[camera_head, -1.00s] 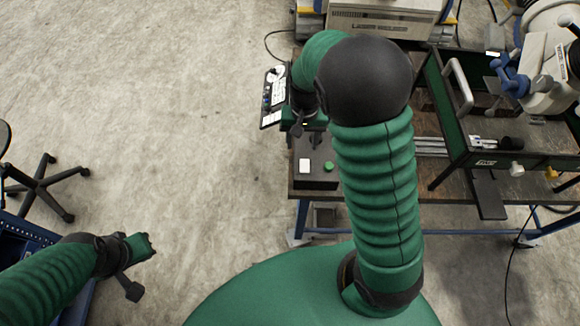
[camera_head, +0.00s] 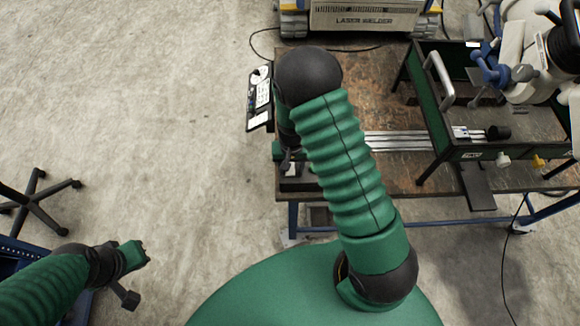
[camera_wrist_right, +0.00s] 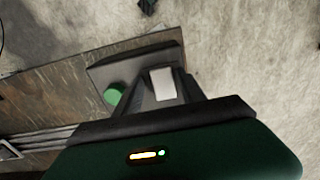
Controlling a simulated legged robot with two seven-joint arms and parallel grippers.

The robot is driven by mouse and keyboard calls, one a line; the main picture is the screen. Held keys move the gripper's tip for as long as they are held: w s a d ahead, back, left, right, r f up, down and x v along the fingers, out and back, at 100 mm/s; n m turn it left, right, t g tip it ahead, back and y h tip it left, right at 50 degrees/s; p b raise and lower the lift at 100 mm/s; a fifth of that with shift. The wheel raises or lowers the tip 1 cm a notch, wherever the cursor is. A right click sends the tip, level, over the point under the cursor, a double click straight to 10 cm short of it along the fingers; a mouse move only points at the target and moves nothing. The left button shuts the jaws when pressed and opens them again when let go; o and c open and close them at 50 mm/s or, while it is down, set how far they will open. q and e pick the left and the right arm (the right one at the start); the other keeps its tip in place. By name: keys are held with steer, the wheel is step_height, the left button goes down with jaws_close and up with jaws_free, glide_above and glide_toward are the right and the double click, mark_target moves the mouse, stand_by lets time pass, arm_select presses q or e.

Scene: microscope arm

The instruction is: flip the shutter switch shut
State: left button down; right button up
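A black control box with a green button (camera_wrist_right: 115,95) and a white switch (camera_wrist_right: 162,86) shows in the right wrist view. In the head view my right arm mostly hides this box (camera_head: 296,184) at the table's near left corner. My right gripper (camera_wrist_right: 165,76) points down over the box. Its dark fingers stand apart, with the white switch between them in the picture; whether they touch it I cannot tell. In the head view the right gripper (camera_head: 287,160) is partly hidden behind my arm. My left gripper (camera_head: 140,252) is at lower left, far from the table.
A worn table (camera_head: 400,172) carries a green-black stand (camera_head: 500,150) with a microscope at right. A panel with white labels (camera_head: 260,97) is at the table's left edge. A laser welder (camera_head: 365,18) stands behind. A chair base (camera_head: 35,195) is on the open floor at left.

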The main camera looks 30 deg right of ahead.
steer(key=shift+d, duration=0.25)
steer(key=shift+c, duration=1.1)
steer(key=shift+d, duration=0.1)
steer(key=shift+c, duration=1.2)
steer(key=shift+w+a, duration=0.1)
steer(key=shift+a, duration=0.4)
jaws_close()
steer(key=shift+a, duration=0.25)
steer(key=shift+d+r+g, duration=0.1)
steer(key=shift+d+g, duration=0.2)
steer(key=shift+d, duration=0.05)
steer(key=shift+w+d+g+y+p, duration=0.1)
steer(key=shift+d+g+y+p, duration=0.05)
steer(key=shift+g+y+p, duration=0.25)
steer(key=shift+w+g+y, duration=0.15)
steer(key=shift+g+y, duration=0.15)
steer(key=shift+g, duration=0.1)
steer(key=shift+w+g+y+b, duration=0.2)
steer(key=shift+g+y+b, duration=0.2)
steer(key=shift+g+b, duration=0.2)
steer(key=shift+g, duration=0.3)
arm_select(q)
steer(key=shift+w+f, duration=0.1)
steer(key=shift+f, duration=0.15)
arm_select(e)
steer(key=shift+r, duration=0.1)
